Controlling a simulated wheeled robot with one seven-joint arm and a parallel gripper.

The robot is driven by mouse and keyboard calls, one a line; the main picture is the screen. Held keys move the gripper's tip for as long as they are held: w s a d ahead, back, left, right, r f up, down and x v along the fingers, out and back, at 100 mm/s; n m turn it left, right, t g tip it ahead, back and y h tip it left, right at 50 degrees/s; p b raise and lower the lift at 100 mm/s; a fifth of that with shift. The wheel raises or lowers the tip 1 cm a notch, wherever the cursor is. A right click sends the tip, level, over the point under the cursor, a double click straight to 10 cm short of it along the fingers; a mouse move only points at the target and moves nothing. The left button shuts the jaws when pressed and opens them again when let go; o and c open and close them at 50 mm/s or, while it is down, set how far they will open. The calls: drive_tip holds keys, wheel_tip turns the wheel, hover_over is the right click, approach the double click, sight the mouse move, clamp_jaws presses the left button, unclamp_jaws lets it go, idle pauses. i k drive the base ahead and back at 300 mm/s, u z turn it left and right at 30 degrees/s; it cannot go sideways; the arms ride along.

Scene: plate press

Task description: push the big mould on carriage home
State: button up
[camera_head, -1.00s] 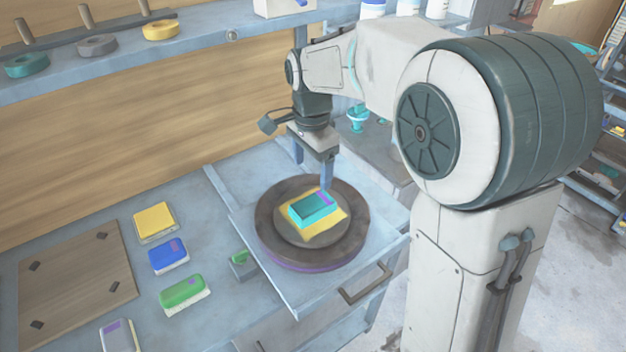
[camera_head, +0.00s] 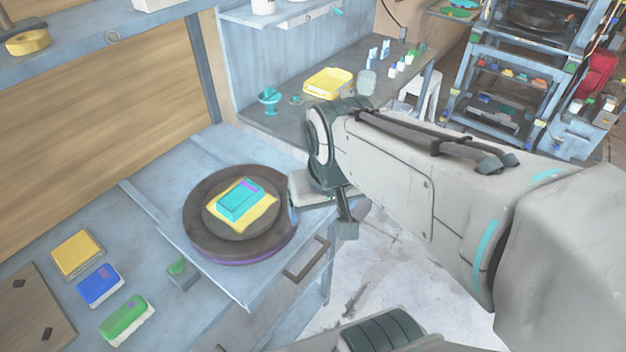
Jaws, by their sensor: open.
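The big round mould (camera_head: 195,228), a dark disc with a purple band low on its side, sits on the pale blue-grey carriage (camera_head: 222,277). The carriage stands out from the bench and has a bar handle (camera_head: 307,262) on its front.
Yellow (camera_head: 77,253), blue (camera_head: 100,285) and green (camera_head: 126,319) blocks lie on the bench at left, with a small green-topped item (camera_head: 178,267) beside the carriage. A side counter (camera_head: 290,122) with a yellow tray (camera_head: 328,82) stands behind. Floor (camera_head: 385,270) shows at right.

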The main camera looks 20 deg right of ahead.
sight(248, 257)
drive_tip(key=z, duration=0.55)
drive_tip(key=k, duration=1.25)
drive_tip(key=u, duration=0.1)
drive_tip(key=i, duration=0.75)
drive_tip(key=u, duration=0.4)
